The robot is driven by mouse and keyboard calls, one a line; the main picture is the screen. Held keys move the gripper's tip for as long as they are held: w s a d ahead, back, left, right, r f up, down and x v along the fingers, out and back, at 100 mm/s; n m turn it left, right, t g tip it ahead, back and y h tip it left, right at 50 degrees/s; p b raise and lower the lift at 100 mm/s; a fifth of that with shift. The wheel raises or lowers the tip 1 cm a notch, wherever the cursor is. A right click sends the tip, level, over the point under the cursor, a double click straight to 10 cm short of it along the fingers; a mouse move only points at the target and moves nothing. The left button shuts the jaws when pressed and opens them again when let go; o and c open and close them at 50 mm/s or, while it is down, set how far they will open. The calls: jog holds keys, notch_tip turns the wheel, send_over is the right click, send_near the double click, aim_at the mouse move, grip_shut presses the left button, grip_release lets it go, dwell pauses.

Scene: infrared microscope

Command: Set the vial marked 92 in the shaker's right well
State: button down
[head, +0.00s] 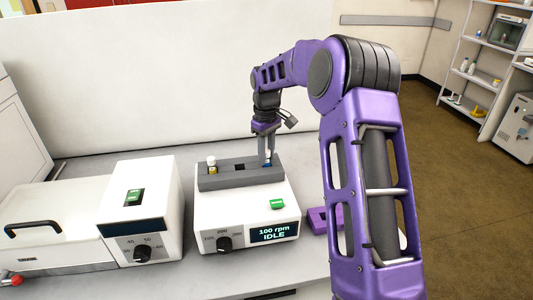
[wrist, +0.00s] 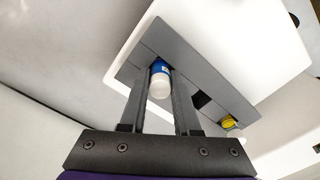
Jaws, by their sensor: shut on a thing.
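My gripper (head: 267,158) is shut on a blue vial with a white cap, over the right end of the grey well block (head: 215,182) on the white shaker (head: 245,213). In the wrist view the vial (wrist: 159,80) stands between the fingers (wrist: 161,100), cap toward the camera. Its lower end meets the block at the right well; how deep it sits is hidden. No number on it is readable. A yellow vial with a white cap (head: 212,165) stands in the left well. The middle well (head: 239,167) is dark and empty.
The shaker's display (head: 274,232) reads 100 rpm, IDLE. A white instrument with a dial (head: 145,220) stands left of the shaker. A purple holder (head: 318,219) lies to its right, partly behind my arm. A white wall panel (head: 150,80) stands behind the bench.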

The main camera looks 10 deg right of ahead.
jog(key=shift+f, duration=0.2)
dwell(0.4)
jog(key=c, duration=0.6)
grip_release()
jog(key=shift+o, duration=0.4)
jog(key=o, duration=0.4)
jog(key=shift+c, duration=0.2)
jog(key=shift+r, duration=0.15)
jog(key=shift+r+p, duration=2.45)
jog(key=shift+r, duration=0.5)
